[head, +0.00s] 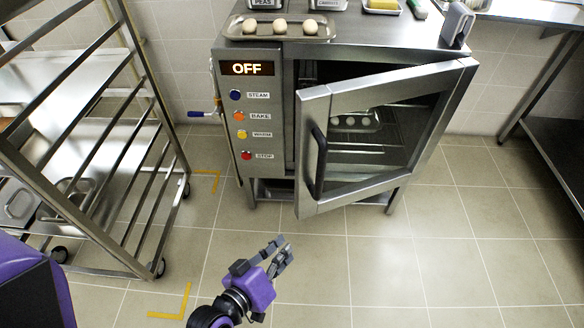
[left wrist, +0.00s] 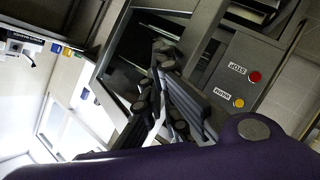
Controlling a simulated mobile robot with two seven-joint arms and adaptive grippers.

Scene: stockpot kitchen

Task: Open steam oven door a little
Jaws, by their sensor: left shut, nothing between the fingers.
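The steam oven (head: 380,38) stands at the back centre with its glass door (head: 365,195) partly open. The door's left edge is swung out toward me, and its hinge side is on the right. The black upright handle (head: 318,160) is on the door's left edge. My left gripper (head: 283,248) is shut and empty, below and in front of the door's lower left corner, apart from the handle. The left wrist view shows its fingers (left wrist: 162,75) in front of the oven front, with the red stop button (left wrist: 255,77) to their right. My right gripper is not in view.
The oven's panel has a display (head: 246,68) reading OFF. On the oven top are a tray with eggs (head: 280,28) and a grey holder (head: 456,24). A metal rack (head: 120,180) stands at left, a steel table (head: 545,100) at right. The tiled floor before the door is clear.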

